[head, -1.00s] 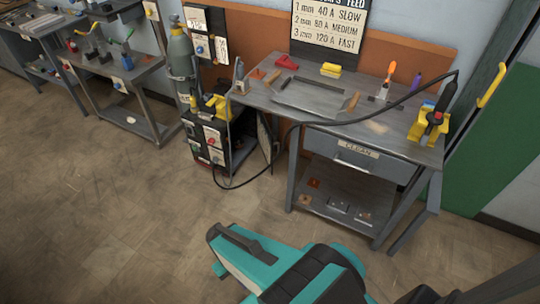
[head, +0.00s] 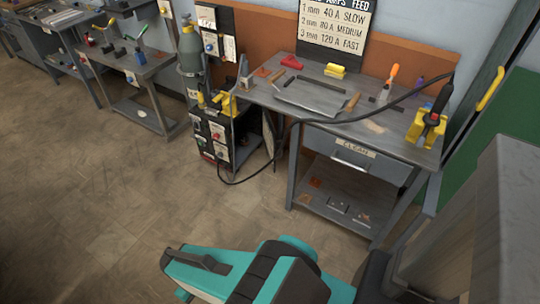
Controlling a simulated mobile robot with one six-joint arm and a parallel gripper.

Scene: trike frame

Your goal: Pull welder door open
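The welder (head: 216,140) is a dark cabinet with knobs and white labels on its front, standing left of the workbench. Its right side shows an open recess with a grey floor. A thin upright panel (head: 268,142), which looks like its door, stands out between the recess and the bench, seen nearly edge-on. The cable partly crosses in front of it, and its handle cannot be made out. My teal and black arm (head: 262,272) reaches in from the bottom edge, well short of the welder.
The workbench (head: 385,130) holds a tray and tools. A black cable (head: 250,180) loops from the welder to the floor and over the bench. A gas cylinder (head: 190,55) stands behind the welder. The floor (head: 110,210) in front is clear.

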